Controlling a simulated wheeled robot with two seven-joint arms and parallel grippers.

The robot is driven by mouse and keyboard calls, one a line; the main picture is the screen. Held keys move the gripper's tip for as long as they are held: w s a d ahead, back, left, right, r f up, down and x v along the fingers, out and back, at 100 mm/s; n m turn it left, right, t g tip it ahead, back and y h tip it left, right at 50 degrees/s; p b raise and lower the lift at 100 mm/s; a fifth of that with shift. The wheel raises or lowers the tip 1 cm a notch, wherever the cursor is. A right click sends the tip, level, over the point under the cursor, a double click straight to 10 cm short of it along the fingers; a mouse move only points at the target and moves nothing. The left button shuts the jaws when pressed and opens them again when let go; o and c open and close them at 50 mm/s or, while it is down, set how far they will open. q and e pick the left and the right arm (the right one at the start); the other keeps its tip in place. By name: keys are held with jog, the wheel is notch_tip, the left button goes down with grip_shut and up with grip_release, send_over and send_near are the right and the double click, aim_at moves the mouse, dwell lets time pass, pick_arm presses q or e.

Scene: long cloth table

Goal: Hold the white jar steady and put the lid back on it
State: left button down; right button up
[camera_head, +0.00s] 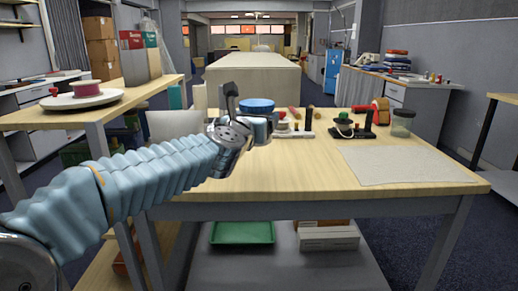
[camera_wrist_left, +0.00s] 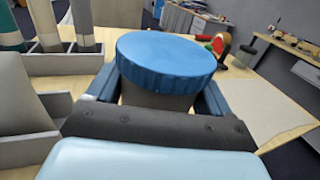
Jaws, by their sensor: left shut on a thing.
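In the left wrist view the same lid (camera_wrist_left: 167,60) sits on top of a jar (camera_wrist_left: 155,95), whose body looks grey in shadow. My left gripper is shut around the jar body, with one blue finger on each side below the lid. Most of the jar is hidden by the lid and my gripper. I cannot tell how tightly the lid is seated. My right gripper is in neither view.
A grey divided tray (camera_wrist_left: 68,64) with upright cylinders stands left of the jar. Red and black tools (camera_head: 348,126), a tape roll (camera_head: 382,110) and a clear jar (camera_head: 402,123) stand further right. A pale mat (camera_head: 405,165) lies bare at the table's right.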

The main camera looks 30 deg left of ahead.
pick_arm(q)
jog(key=w+a+f+b, duration=0.1)
jog(key=w+a+f, duration=0.1)
jog(key=w+f, duration=0.3)
jog(key=shift+w+a+f+b, duration=0.3)
jog(key=shift+f+b, duration=0.05)
jog(key=shift+f, duration=0.1)
jog(key=shift+w+f, duration=0.15)
jog(key=shift+f, duration=0.2)
jog(key=f, duration=0.1)
jog(key=f+b, duration=0.1)
jog(key=shift+w+a+f, duration=0.2)
jog(key=shift+f, duration=0.45)
